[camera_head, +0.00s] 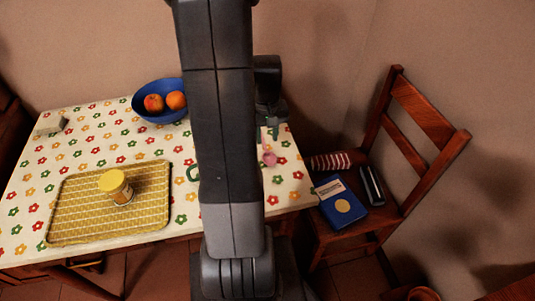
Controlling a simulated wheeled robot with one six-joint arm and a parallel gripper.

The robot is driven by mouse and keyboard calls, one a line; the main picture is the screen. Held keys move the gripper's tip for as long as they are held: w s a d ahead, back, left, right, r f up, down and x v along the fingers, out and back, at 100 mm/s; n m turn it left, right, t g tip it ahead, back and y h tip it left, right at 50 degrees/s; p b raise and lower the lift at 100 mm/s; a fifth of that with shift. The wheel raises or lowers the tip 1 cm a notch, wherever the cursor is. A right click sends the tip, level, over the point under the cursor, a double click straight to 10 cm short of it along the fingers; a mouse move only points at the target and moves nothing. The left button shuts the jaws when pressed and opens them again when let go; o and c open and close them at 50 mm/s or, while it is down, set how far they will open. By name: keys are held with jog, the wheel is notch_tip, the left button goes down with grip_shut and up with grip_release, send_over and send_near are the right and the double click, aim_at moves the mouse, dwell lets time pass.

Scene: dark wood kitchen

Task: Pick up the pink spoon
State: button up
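A small pink spoon (269,158) lies on the flowered tablecloth near the table's right end, its bowl toward the front. My gripper (270,132) is just beyond it in the picture, pointing down over the spoon's far part. The gripper is small and dark here, partly beside my arm, which crosses the middle of the view. I cannot tell whether its fingers are apart or shut, or whether they touch the spoon.
A blue bowl (150,116) with fruit stands at the back. A yellow woven tray (75,227) holds a yellow-lidded jar (116,187). A green-handled item (192,173) is partly hidden by my arm. A wooden chair (420,115) holds a blue book (340,206).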

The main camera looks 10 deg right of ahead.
aim_at(266, 150)
notch_tip(266, 150, down, 4)
jog(key=shift+w+f, duration=0.1)
jog(key=shift+f, duration=0.1)
grip_shut()
